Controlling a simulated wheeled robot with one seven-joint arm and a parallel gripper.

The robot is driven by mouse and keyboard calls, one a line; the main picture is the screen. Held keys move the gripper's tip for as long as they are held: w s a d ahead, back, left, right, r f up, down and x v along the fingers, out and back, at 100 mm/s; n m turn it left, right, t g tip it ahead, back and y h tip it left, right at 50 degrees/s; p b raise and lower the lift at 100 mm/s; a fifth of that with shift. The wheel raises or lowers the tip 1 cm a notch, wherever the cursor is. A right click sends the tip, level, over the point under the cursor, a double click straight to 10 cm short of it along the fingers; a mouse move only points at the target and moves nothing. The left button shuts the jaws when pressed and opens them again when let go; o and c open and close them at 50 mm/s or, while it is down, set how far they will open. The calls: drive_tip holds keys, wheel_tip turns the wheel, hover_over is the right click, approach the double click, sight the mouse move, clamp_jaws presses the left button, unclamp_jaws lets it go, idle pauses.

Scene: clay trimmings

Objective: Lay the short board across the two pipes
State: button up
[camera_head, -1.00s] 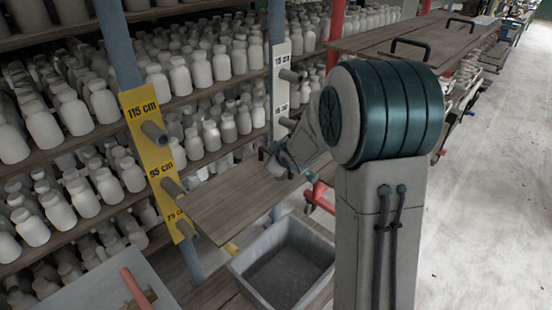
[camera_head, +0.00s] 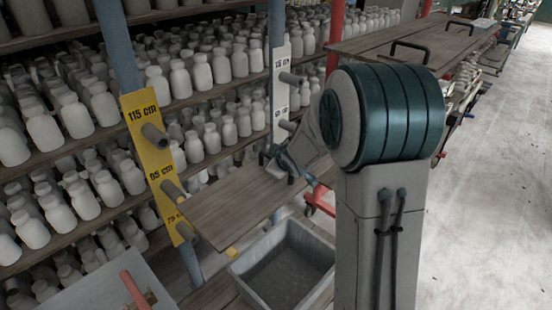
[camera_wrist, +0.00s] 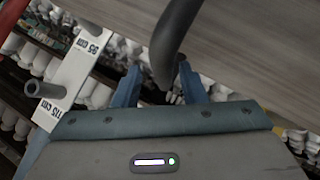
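The short board (camera_head: 235,205) is a brown wooden plank, held out in front of the shelves in the head view. Its underside or face fills the upper right of the wrist view (camera_wrist: 270,45). My gripper (camera_head: 282,165) is at its right part, partly behind my arm. In the wrist view my blue fingers (camera_wrist: 158,88) stand either side of the board's dark handle (camera_wrist: 175,40), shut on it. A yellow plate (camera_head: 150,160) with several grey pipes is at the left, and a white plate (camera_head: 281,95) with pipes at the right. The board's left end is close to the lower yellow-plate pipes; contact is unclear.
A grey tub (camera_head: 240,278) stands below the board. Shelves of pale bottles (camera_head: 75,115) fill the back. A longer board with handles (camera_head: 425,40) lies at the upper right. Open floor (camera_head: 495,190) is at the right.

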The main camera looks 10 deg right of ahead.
drive_tip(key=s+d+r+m+g+h+p, duration=0.25)
drive_tip(key=s+r, duration=0.25)
drive_tip(key=s, duration=0.5)
drive_tip(key=s+d+r+m+g+h+p, duration=0.1)
drive_tip(key=s+d+r+m, duration=0.3)
drive_tip(key=s, duration=0.6)
drive_tip(key=s+a+m+g+y, duration=0.1)
drive_tip(key=s+a+g, duration=0.1)
drive_tip(key=s, duration=0.5)
drive_tip(key=s+a+r+m+g+y, duration=0.1)
drive_tip(key=s+a+m, duration=0.1)
drive_tip(key=s+a, duration=0.2)
drive_tip(key=s, duration=0.3)
drive_tip(key=shift+a+g, duration=0.25)
drive_tip(key=shift+g, duration=0.1)
